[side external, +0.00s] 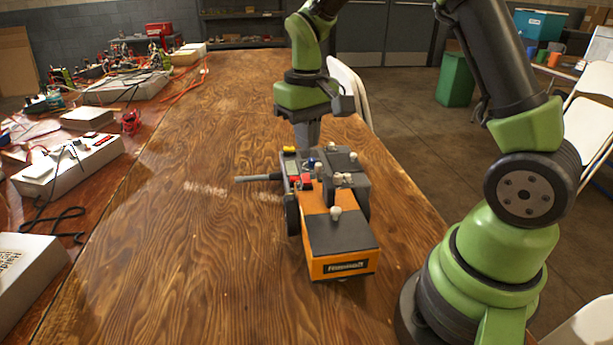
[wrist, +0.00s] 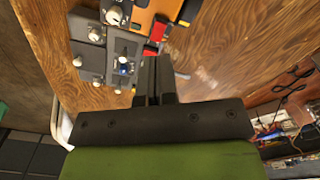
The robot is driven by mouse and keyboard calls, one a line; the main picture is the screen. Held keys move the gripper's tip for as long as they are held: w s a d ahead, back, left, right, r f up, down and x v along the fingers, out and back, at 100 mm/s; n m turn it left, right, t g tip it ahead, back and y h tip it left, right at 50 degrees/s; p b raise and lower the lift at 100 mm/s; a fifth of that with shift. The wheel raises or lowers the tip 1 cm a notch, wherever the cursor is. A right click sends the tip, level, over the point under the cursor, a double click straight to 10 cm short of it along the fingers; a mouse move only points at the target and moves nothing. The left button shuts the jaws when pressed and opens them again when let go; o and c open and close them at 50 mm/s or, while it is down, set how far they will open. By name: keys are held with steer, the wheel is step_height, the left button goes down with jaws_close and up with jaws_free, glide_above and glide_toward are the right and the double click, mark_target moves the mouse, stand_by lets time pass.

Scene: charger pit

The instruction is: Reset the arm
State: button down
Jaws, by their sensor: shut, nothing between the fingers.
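My gripper (wrist: 153,80) is shut and empty, with its two dark fingers together in the wrist view. In the side external view my gripper (side external: 308,138) points down just behind the orange and grey machine (side external: 330,225), close to its far end. I cannot tell whether the fingertips touch it. The machine stands on the wooden table with white knobs, a blue knob, red parts and a grey rod sticking out to the left. In the wrist view the machine's grey panel (wrist: 122,52) with its blue knob lies just left of the fingers.
The wooden table (side external: 150,235) is clear left of the machine. Boxes, cables and tools crowd a second table at the left, including a white power strip box (side external: 70,165). White chairs (side external: 585,125) and a green bin (side external: 455,80) stand on the floor to the right.

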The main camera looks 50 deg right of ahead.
steer(key=s+a+r+t+y, duration=0.1)
steer(key=s+a+r+t, duration=0.2)
steer(key=s+r, duration=0.3)
steer(key=s+a+r+m+t+y, duration=0.1)
steer(key=s+a+r+t, duration=0.3)
steer(key=s, duration=0.7)
step_height(320, 180, up, 3)
steer(key=shift+a+f, duration=0.2)
steer(key=shift+a, duration=0.5)
steer(key=c, duration=1.8)
jaws_free()
steer(key=shift+c, duration=0.2)
